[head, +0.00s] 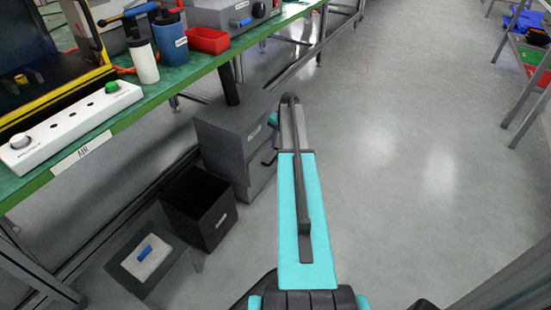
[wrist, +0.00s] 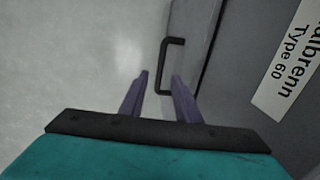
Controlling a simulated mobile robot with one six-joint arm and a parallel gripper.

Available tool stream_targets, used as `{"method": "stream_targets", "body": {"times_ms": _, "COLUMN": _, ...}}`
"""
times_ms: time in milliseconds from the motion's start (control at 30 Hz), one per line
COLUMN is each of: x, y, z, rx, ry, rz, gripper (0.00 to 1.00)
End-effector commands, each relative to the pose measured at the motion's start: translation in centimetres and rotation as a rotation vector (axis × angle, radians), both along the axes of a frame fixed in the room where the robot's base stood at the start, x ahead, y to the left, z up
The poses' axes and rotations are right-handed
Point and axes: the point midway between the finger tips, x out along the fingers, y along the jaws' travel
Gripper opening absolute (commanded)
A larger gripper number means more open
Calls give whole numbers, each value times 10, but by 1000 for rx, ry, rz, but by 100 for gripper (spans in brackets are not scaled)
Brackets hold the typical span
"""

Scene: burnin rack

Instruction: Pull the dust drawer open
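The dust drawer is in the lower part of a grey unit (head: 228,122) beside the bench. Its dark front (head: 262,174) looks flush with the unit, and a black handle shows on it. In the wrist view the handle (wrist: 166,62) is a black C-shaped bar on the grey drawer front (wrist: 192,30). My gripper (wrist: 160,75) is open, with two purple fingers apart. The handle's near end shows between the fingers in the picture; I see no contact. In the head view my arm hides the gripper's fingers.
A black open bin (head: 222,219) stands next to the unit. The green bench (head: 130,118) on the left carries a white air bar (head: 70,125), bottles and a red tray (head: 208,39). The floor to the right (head: 410,150) is clear. A shelf (head: 530,55) stands far right.

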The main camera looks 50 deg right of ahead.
Motion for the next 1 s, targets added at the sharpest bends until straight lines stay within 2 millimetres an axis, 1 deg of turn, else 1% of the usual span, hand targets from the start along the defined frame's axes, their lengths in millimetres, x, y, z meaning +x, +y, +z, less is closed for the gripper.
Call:
{"method": "stream_targets", "body": {"times_ms": 33, "x": 2, "y": 0, "z": -11, "rx": 1, "ry": 0, "rz": 0, "gripper": 29}}
{"method": "stream_targets", "body": {"times_ms": 200, "x": 6, "y": 1, "z": -34, "rx": 1, "ry": 0, "rz": 0, "gripper": 29}}
{"method": "stream_targets", "body": {"times_ms": 300, "x": 8, "y": 2, "z": -47, "rx": 1, "ry": 0, "rz": -1, "gripper": 29}}
{"method": "stream_targets", "body": {"times_ms": 433, "x": 10, "y": 2, "z": -60, "rx": 1, "ry": 0, "rz": -1, "gripper": 29}}
{"method": "stream_targets", "body": {"times_ms": 600, "x": 12, "y": 2, "z": -68, "rx": 0, "ry": 0, "rz": -1, "gripper": 29}}
{"method": "stream_targets", "body": {"times_ms": 933, "x": 12, "y": 2, "z": -69, "rx": 0, "ry": 0, "rz": -2, "gripper": 29}}
{"method": "stream_targets", "body": {"times_ms": 1000, "x": 11, "y": 2, "z": -69, "rx": 0, "ry": 0, "rz": -2, "gripper": 18}}
